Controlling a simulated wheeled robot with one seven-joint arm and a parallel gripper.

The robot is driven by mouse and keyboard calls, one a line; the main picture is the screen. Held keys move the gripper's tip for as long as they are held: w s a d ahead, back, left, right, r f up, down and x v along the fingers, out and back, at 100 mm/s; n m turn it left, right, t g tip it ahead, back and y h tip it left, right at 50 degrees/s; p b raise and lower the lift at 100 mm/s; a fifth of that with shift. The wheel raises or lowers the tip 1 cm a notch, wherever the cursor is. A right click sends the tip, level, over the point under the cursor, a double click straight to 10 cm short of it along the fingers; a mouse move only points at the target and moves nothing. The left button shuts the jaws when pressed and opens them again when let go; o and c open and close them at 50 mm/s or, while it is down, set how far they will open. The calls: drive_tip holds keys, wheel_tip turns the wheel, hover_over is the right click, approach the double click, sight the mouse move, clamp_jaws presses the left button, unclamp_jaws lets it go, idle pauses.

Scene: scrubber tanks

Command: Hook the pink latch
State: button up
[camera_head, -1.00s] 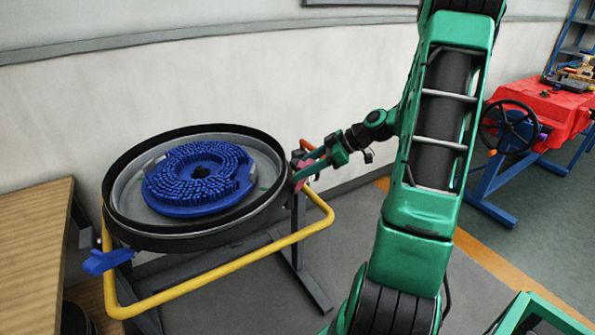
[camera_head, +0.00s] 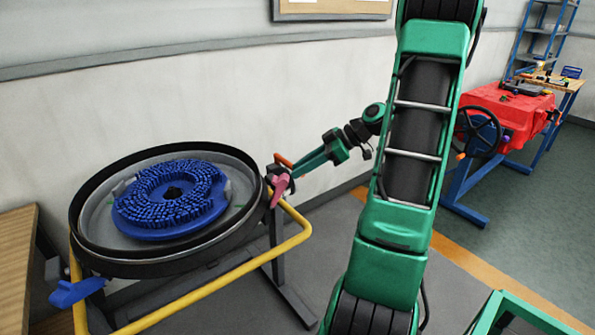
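The pink latch (camera_head: 279,189) is on the right rim of the round tank (camera_head: 95,262), which lies tilted in a yellow tubular frame. The latch stands out from the rim, with a small orange part (camera_head: 284,160) just above it. My gripper (camera_head: 297,173) is green and reaches in from the right, its fingertips close to the latch's upper right side. Whether they touch it is too small to tell. The gap between the fingers is not clear. The latch's catch on the rim cannot be made out.
A blue latch (camera_head: 76,292) sticks out at the tank's lower left. A blue bristled brush (camera_head: 165,232) lies inside the tank. The yellow rail (camera_head: 214,273) runs around the front. A wooden table (camera_head: 16,262) stands left; a red-covered bench (camera_head: 505,112) with a handwheel (camera_head: 478,133) stands right.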

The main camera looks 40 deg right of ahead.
drive_tip(key=shift+d+m, duration=0.1)
drive_tip(key=shift+m, duration=0.3)
clamp_jaws()
drive_tip(key=s+d+r+m+g+h, duration=0.1)
drive_tip(key=s+d+m, duration=0.2)
drive_tip(key=m, duration=1.4)
drive_tip(key=s+d+r+m+g+h, duration=0.1)
drive_tip(key=s+d+r+m, duration=0.2)
drive_tip(key=m, duration=1.5)
drive_tip(key=w+a+f, duration=0.6)
drive_tip(key=a+f, duration=0.1)
drive_tip(key=shift+w, duration=0.2)
